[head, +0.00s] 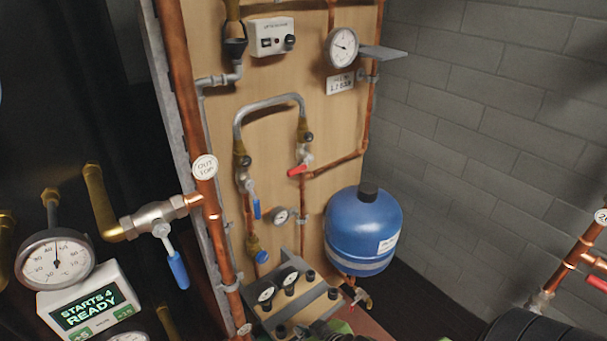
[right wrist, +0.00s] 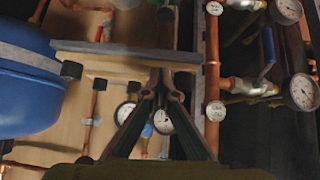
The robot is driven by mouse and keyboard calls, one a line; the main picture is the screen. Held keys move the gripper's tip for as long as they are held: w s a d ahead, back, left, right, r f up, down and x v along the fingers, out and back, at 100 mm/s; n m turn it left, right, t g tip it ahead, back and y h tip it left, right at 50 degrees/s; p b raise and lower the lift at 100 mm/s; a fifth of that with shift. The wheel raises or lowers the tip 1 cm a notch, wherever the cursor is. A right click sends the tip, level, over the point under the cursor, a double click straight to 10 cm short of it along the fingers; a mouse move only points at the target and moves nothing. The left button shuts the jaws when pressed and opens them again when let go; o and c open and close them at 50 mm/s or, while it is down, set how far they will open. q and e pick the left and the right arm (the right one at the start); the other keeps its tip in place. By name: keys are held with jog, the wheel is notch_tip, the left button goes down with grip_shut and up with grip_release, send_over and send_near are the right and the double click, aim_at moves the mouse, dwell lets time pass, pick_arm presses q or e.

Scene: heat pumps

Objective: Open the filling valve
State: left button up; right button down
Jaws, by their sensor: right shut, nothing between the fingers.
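A looped grey filling hose (head: 268,103) joins two brass-ended pipes on the wooden board. A valve with a red lever (head: 299,169) sits below its right end. A valve with a blue lever (head: 254,200) sits below its left end, the lever pointing down. No label shows which of them is the filling valve. My right gripper (head: 325,329) is at the bottom edge of the head view, mostly cut off, below the board's valves. In the right wrist view its fingers (right wrist: 160,82) meet at the tips, shut and empty. My left gripper is out of view.
A blue tank (head: 364,232) stands right of the valves. A bracket with small gauges and black knobs (head: 290,300) juts out near my right gripper. A copper pipe (head: 183,90) runs down the board's left side. A pressure gauge (head: 342,47) is above. Another blue-handled valve (head: 177,268) is left.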

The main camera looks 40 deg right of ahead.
jog(key=w+d+r+t, duration=0.1)
jog(key=w+r, duration=0.1)
jog(key=w+d+r+t, duration=0.3)
jog(key=w+r, duration=0.2)
jog(key=shift+d+r+m, duration=0.1)
jog(key=shift+d+m, duration=0.1)
jog(key=shift+m, duration=0.1)
jog(key=d+r+t, duration=0.3)
jog(key=r, duration=0.5)
jog(key=w+d+r+t+y, duration=0.1)
jog(key=d+r+t, duration=0.2)
jog(key=r, duration=0.5)
jog(key=d+r+t, duration=0.3)
jog(key=r+t, duration=0.2)
jog(key=r, duration=0.3)
jog(key=shift+w+r, duration=0.35)
jog(key=shift+r, duration=0.05)
jog(key=r+p+x, duration=0.1)
jog(key=p+x, duration=0.2)
jog(key=x, duration=0.6)
jog(key=shift+w+a+f, duration=0.1)
jog(key=shift+w+f, duration=0.15)
jog(key=shift+f, duration=0.45)
jog(key=shift+w+f, duration=0.25)
jog(key=shift+f, duration=0.5)
jog(key=shift+w+a+f, duration=0.1)
jog(key=shift+w+f, duration=0.15)
jog(key=shift+f, duration=0.45)
jog(key=shift+f, duration=0.1)
